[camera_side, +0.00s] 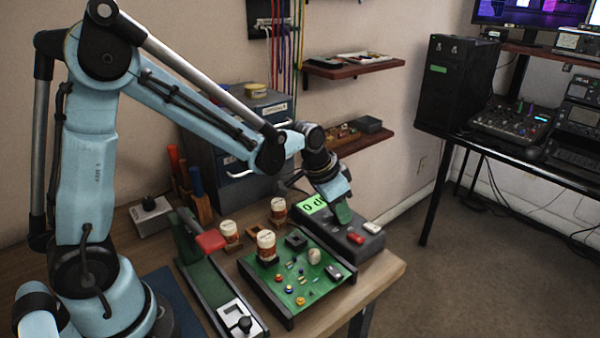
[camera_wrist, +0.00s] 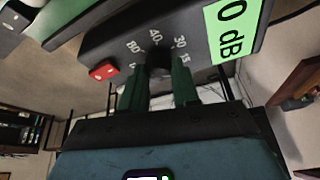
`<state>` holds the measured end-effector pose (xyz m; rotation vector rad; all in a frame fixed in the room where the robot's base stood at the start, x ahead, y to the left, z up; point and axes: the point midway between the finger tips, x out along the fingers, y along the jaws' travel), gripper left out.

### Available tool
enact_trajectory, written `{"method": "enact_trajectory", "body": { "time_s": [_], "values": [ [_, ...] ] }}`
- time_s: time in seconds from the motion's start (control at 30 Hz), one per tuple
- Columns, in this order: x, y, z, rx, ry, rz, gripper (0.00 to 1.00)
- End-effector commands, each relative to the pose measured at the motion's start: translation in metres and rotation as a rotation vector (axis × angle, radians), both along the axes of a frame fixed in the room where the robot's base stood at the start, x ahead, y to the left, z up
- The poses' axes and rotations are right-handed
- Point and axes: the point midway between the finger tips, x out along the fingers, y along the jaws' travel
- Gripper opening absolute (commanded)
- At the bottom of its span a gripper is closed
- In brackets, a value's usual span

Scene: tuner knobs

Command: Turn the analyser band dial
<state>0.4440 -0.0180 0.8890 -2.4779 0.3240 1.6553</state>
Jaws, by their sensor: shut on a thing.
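The analyser (camera_side: 345,252) is a dark box near the table's back right edge, with a green display (camera_side: 313,204) that reads "0 dB". In the wrist view its panel (camera_wrist: 115,38) shows numbers such as 80, 40, 30 and 15 around the black band dial (camera_wrist: 159,56). My gripper (camera_side: 343,214) reaches down onto the panel from above. In the wrist view, the green fingers of my gripper (camera_wrist: 158,76) stand on either side of the dial, shut on it. The fingers hide much of the dial, and its pointer cannot be made out.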

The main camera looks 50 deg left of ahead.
Motion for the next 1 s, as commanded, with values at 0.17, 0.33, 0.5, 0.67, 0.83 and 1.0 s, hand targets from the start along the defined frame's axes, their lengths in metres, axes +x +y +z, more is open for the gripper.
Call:
{"method": "enact_trajectory", "body": {
  "time_s": [0.17,0.33,0.5,0.67,0.83,1.0],
  "values": [
    [-0.0001,-0.0009,0.0003,-0.001,0.0,0.031,0.0],
    [-0.0002,-0.0014,0.0002,0.0,0.0,0.113,0.0],
    [-0.0003,-0.0025,0.0002,0.0,0.0,0.243,0.0],
    [0.0001,-0.0033,0.0002,0.002,-0.002,0.386,0.0],
    [0.0001,-0.0042,0.0001,0.002,-0.001,0.536,0.0],
    [0.0006,-0.0048,0.0001,0.002,0.0,0.667,0.0]
  ]
}}
